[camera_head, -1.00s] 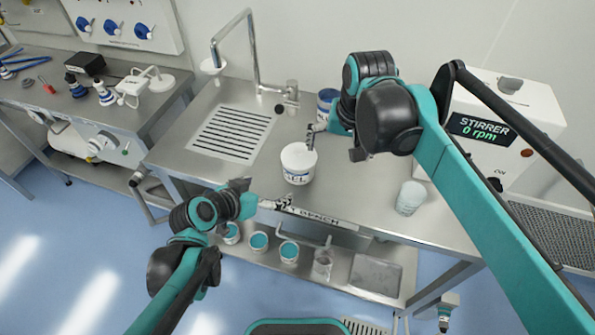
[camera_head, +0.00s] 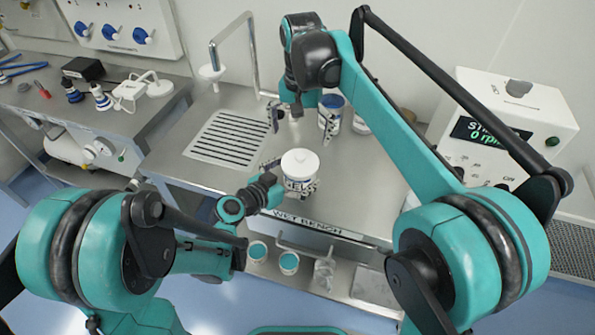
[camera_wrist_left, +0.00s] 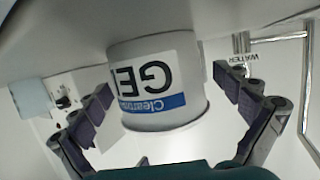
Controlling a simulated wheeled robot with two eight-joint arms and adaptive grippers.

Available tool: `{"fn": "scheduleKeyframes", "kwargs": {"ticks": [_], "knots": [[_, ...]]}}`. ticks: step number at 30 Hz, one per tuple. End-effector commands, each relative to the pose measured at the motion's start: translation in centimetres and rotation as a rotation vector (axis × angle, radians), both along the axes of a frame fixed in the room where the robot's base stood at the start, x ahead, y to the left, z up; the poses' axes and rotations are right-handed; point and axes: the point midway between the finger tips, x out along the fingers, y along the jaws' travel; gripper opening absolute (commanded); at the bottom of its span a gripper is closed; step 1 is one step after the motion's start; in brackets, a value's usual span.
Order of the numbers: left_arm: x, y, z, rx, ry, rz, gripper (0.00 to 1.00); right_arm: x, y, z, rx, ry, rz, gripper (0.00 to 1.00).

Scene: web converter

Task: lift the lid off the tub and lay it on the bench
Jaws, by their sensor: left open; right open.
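A white tub (camera_head: 293,184) with a GEL label stands upright on the steel bench (camera_head: 345,205), near its front edge. Its white lid (camera_head: 300,163) is on top. My left gripper (camera_head: 290,179) is open at the tub, with one finger on either side. The left wrist view shows the tub upside down (camera_wrist_left: 155,85), between the two spread fingers, with gaps visible beside it. Its lid rim (camera_wrist_left: 165,124) is toward the bottom of that view. My right gripper (camera_head: 285,114) is open and empty above the bench, behind the tub, near the tap.
A drain grid (camera_head: 228,137) and tap (camera_head: 252,55) are at left, a stirrer machine (camera_head: 510,115) at right. Teal-topped pots (camera_head: 289,262) sit on the shelf below.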

Motion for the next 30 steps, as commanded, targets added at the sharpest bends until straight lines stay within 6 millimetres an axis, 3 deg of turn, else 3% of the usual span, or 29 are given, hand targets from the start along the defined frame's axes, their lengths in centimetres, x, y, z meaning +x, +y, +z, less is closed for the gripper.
{"fn": "scheduleKeyframes", "kwargs": {"ticks": [11, 14, 20, 26, 30], "knots": [[0.63, -0.58, -0.31, 0.001, 0.000, 0.000, 1.00, -0.01, 0.00, 0.00, 0.000, 0.000, 0.001, 1.00], [0.63, -0.57, -0.30, 0.001, 0.000, 0.000, 0.79, -0.01, 0.00, 0.00, 0.000, 0.000, 0.001, 1.00], [0.62, -0.56, -0.30, 0.001, 0.000, 0.000, 0.27, -0.01, -0.01, 0.00, 0.000, 0.000, 0.001, 1.00], [0.62, -0.56, -0.31, 0.001, 0.000, 0.000, 0.26, 0.02, 0.05, 0.11, -0.003, 0.000, 0.042, 1.00], [0.62, -0.56, -0.31, 0.001, 0.000, 0.000, 0.26, 0.09, 0.25, 0.61, -0.014, 0.005, 0.224, 1.00]]}}
